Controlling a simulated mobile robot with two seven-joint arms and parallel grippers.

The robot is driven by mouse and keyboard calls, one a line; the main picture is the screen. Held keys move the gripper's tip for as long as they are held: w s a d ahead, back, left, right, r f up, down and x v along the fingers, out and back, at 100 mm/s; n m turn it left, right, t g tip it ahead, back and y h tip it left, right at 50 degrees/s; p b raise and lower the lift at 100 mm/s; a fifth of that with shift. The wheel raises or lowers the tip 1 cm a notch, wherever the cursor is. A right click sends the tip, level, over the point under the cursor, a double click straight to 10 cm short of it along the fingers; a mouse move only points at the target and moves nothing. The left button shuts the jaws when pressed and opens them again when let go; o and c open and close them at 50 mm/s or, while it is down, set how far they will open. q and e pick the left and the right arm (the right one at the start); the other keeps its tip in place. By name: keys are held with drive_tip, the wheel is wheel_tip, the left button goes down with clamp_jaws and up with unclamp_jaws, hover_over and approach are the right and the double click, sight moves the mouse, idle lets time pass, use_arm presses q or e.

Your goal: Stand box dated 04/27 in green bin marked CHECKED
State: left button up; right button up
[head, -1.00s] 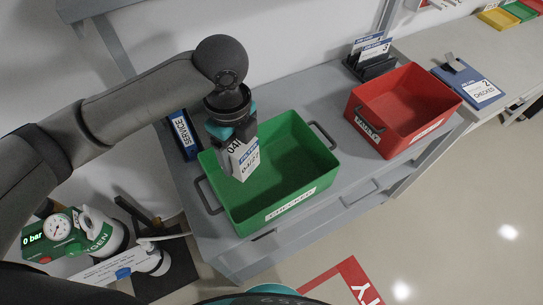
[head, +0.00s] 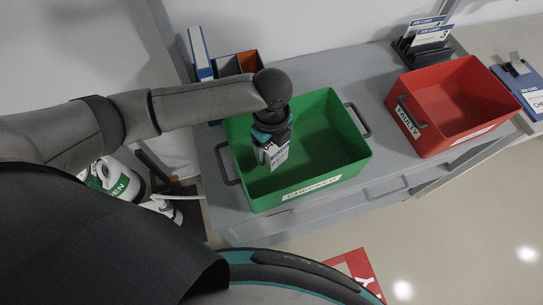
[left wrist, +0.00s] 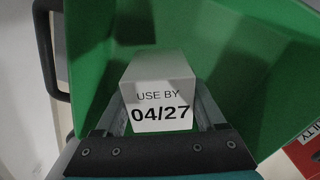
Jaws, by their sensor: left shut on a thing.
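My left gripper (head: 270,140) is shut on the box, pointing down over the left part of the green bin (head: 347,161). The bin carries a CHECKED label on its front. The box is upright and its lower part is inside the bin's walls. I cannot tell whether it touches the bin floor. My right gripper is not in view.
The red bin marked FAULTY (head: 460,97) stands to the right on the same grey bench (head: 370,70). Blue and white binders (head: 201,55) and a card rack (head: 425,45) stand at the back. The green bin's handles (head: 360,120) stick out at its sides.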

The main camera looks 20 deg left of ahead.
use_arm(q)
wheel_tip(320, 180, down, 4)
drive_tip(key=shift+f+b, duration=0.25)
drive_tip(key=shift+b, duration=0.25)
drive_tip(key=shift+f, duration=0.15)
drive_tip(key=o, duration=1.3)
wheel_tip(320, 180, up, 12)
drive_tip(key=shift+r+p, duration=0.25)
drive_tip(key=shift+p, duration=1)
